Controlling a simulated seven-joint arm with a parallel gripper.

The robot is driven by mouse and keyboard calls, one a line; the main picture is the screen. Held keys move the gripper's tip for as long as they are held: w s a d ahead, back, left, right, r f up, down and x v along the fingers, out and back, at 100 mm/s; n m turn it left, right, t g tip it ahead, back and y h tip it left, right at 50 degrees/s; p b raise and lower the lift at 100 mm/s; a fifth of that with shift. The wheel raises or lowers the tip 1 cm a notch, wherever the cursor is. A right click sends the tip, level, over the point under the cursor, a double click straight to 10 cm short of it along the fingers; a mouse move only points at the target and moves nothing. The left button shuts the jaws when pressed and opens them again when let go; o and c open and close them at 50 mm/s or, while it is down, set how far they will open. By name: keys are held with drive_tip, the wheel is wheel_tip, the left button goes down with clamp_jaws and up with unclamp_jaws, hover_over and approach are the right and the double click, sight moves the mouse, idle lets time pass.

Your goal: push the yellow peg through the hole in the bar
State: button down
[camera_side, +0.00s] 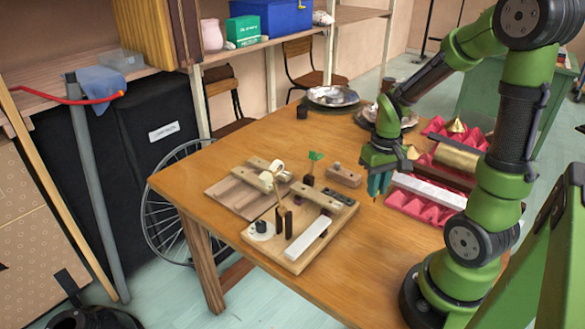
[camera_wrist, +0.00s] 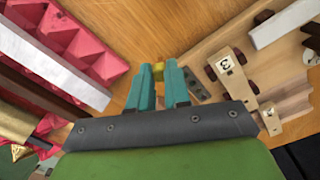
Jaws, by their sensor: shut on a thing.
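My gripper (camera_side: 379,186) hangs over the table to the right of the wooden boards. In the wrist view its teal fingers (camera_wrist: 159,80) are close together, shut on the yellow peg (camera_wrist: 158,68), of which only a small end shows at the fingertips. The peg does not show clearly in the side view. A wooden bar (camera_side: 316,197) lies across the near board, and a small dark bar with holes (camera_side: 341,197) sits at that board's right corner, apart from my gripper. It also shows in the wrist view (camera_wrist: 196,86). Which bar's hole is meant I cannot tell.
The table front is clear.

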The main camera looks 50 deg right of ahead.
drive_tip(key=w+a+r, duration=0.6)
drive_tip(key=w+r, duration=0.1)
drive_tip(key=w, duration=0.1)
drive_tip(key=shift+w+a+m, duration=0.15)
drive_tip(key=shift+w+m, duration=0.2)
drive_tip(key=shift+m, duration=0.05)
wheel_tip(320, 180, down, 6)
drive_tip(key=shift+f, duration=1.85)
idle(1.3)
drive_tip(key=c, duration=1)
unclamp_jaws()
